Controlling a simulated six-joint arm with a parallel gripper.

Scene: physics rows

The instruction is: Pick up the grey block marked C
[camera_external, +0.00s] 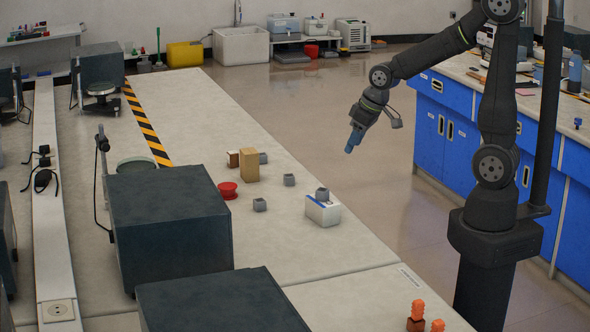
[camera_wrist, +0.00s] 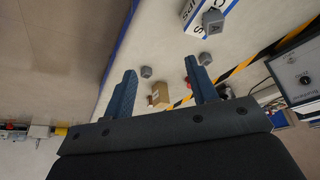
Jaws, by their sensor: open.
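Several small grey blocks are on the bench in the external view. One (camera_external: 263,158) is beside a tan box, one (camera_external: 289,180) stands alone, one (camera_external: 259,204) is near a red bowl, and one (camera_external: 322,193) sits on top of a white box. The wrist view shows grey blocks too: one (camera_wrist: 146,72), another (camera_wrist: 205,58), and one on the white box (camera_wrist: 213,21). Their letters are too small to read, so I cannot tell which is C. My gripper (camera_external: 353,142) is up beyond the bench's right edge, its blue fingers (camera_wrist: 160,70) apart and empty.
The white box (camera_external: 323,211) with blue trim stands near the bench's right edge. The tan box (camera_external: 249,165) and red bowl (camera_external: 228,190) stand left of it. A large dark case (camera_external: 170,220) bounds the left side.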

